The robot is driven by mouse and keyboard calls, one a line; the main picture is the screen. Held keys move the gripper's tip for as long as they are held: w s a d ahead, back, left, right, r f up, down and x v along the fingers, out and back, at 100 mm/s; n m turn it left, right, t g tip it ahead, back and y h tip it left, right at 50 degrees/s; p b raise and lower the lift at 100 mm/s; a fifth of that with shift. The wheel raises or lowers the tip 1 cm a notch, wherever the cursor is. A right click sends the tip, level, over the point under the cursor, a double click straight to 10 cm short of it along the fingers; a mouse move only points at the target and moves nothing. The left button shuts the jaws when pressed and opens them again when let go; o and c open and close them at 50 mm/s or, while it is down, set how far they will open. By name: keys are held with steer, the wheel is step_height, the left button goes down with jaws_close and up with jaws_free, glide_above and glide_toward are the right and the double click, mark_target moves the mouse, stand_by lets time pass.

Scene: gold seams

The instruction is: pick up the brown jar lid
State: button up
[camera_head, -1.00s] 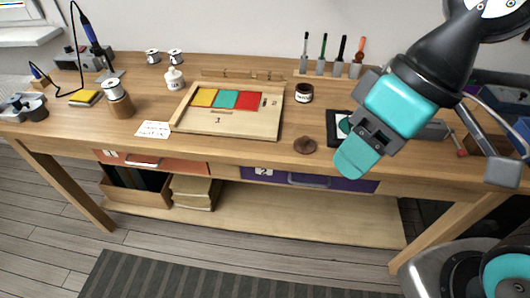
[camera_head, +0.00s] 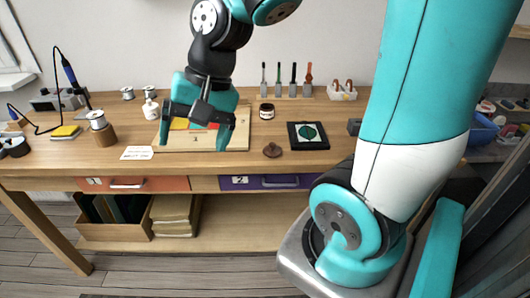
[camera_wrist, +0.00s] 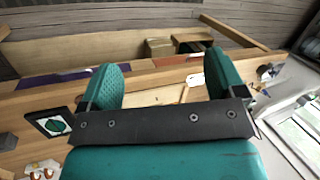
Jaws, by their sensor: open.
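The brown jar lid (camera_head: 272,150) lies on the wooden workbench (camera_head: 330,163) near its front edge, left of and in front of a dark framed picture with a green disc. A dark jar (camera_head: 267,111) stands behind it. My gripper (camera_head: 193,143) is open with nothing between its fingers. In the head view it shows left of the lid, in front of the wooden tray. In the wrist view its two teal fingers (camera_wrist: 163,75) spread over the bench, and I cannot make out the lid there.
The wooden tray (camera_head: 180,148) with coloured tiles is partly hidden by my gripper. The framed green disc (camera_head: 308,135) lies right of the lid. A rack of upright tools (camera_head: 286,94) stands at the back. Bench around the lid is bare.

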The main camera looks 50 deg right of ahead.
steer(key=w+d+f+m+t+h, duration=0.1)
steer(key=w+d+f+m, duration=0.15)
steer(key=d+m, duration=0.95)
steer(key=m+t+h, duration=0.2)
steer(key=m, duration=1.2)
glide_toward(273, 144)
steer(key=shift+g, duration=0.3)
steer(key=x, duration=0.4)
steer(key=shift+w, duration=0.3)
steer(key=shift+x, duration=3.2)
steer(key=shift+c, duration=0.5)
steer(key=c, duration=0.9)
